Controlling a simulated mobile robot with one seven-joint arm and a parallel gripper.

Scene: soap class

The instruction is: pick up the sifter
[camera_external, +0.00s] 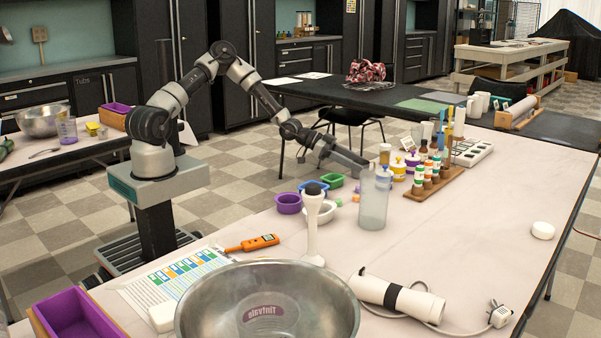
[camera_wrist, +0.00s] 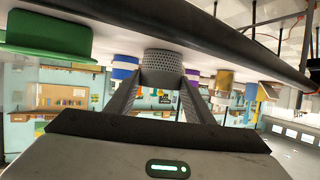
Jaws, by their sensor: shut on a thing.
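My gripper (camera_external: 366,163) reaches in from the left, low over the far edge of the long table, behind the tall clear container. In the wrist view, my gripper (camera_wrist: 164,82) has its two fingers on either side of a grey, perforated round thing, which I take to be the sifter (camera_wrist: 162,64). The fingers are shut on it. The wrist picture is upside down, with the tabletop along the top, and the sifter appears at or close to that surface. I cannot make out the sifter in the external view.
A clear container (camera_external: 374,205) stands just in front of my gripper. Green (camera_external: 332,180) and purple (camera_external: 288,203) bowls lie to the left. Bottles and a wooden rack (camera_external: 434,185) stand to the right. A large steel bowl (camera_external: 230,300) is in front. The table's right part is mostly clear.

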